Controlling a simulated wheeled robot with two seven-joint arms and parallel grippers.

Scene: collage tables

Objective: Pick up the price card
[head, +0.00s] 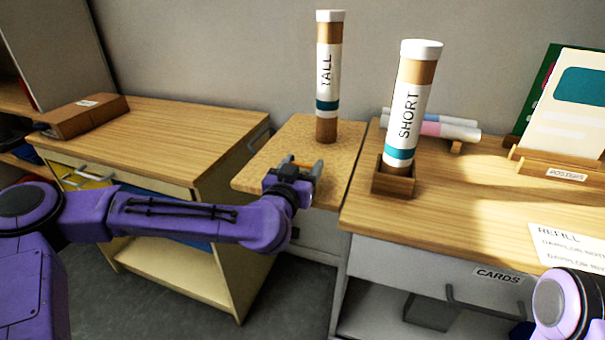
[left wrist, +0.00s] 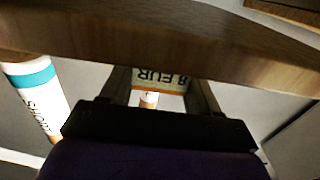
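The price card (left wrist: 160,78), pale with dark lettering reading "8 EUR", appears upside down in the left wrist view, between my left gripper's fingers (left wrist: 162,88). Those fingers are apart, one to each side of the card; I see no clear contact. In the head view my left gripper (head: 303,168) is low over the front part of the small middle table (head: 345,150). A thin orange strip shows by its fingers, and the card's face is hidden there. My right gripper is not in view; only part of my right arm shows at the bottom right.
The TALL tube (head: 328,80) stands behind my left gripper. The SHORT tube (head: 407,110) stands in a wooden holder (head: 393,182) to the right. A wooden box (head: 88,113) lies on the left cabinet. A table edge (left wrist: 150,45) crosses the left wrist view.

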